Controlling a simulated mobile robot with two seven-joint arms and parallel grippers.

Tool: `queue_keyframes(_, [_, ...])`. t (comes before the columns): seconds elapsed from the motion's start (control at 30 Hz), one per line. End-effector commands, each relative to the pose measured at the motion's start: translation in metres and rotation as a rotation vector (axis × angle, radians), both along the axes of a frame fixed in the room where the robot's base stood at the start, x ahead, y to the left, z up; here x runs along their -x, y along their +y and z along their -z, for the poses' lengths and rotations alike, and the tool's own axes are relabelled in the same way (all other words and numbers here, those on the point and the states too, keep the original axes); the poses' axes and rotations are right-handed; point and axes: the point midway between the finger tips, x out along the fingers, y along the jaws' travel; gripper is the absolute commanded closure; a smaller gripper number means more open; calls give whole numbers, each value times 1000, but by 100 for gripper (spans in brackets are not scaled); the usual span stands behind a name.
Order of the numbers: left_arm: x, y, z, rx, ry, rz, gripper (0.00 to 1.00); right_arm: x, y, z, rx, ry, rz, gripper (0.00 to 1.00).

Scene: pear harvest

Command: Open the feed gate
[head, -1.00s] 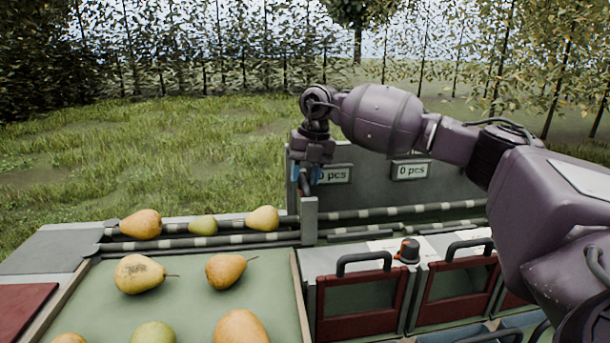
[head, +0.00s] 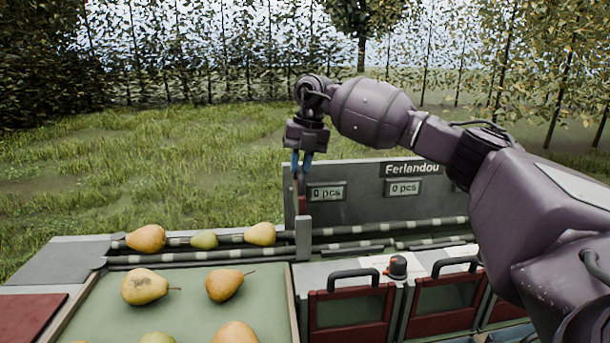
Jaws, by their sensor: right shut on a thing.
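The feed gate (head: 302,204) shows as a narrow dark red piece standing up out of a grey post (head: 303,238), at the left end of the grey back panel. My right gripper (head: 302,165) points down above it, its blue fingertips shut on the top of the gate. The grip itself is small and partly hard to see. The gate's lower part is hidden behind the post. Three pears (head: 204,239) lie in a row on the roller lane left of the post. My left gripper is not in view.
A green tray (head: 190,300) with several pears is in front of the lane. The back panel (head: 360,205) carries two "0 pcs" displays. Grass lies open behind.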

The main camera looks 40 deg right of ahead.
Motion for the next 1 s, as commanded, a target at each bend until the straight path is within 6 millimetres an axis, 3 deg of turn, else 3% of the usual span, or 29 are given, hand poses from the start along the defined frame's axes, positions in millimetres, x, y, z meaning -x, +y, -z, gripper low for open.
queue_keyframes(0.3, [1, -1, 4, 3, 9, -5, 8, 0, 0, 1, -2, 7, -1, 100])
queue_keyframes(0.33, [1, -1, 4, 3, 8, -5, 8, 0, 0, 1, -2, 8, -2, 80])
queue_keyframes(0.5, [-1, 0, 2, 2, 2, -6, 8, 0, 0, 2, -2, 8, -2, 58])
queue_keyframes(0.8, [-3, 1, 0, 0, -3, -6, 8, 0, 0, -1, -1, 7, -1, 58])
queue_keyframes(1.0, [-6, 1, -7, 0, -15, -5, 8, 3, -4, -26, -2, 3, -1, 58])
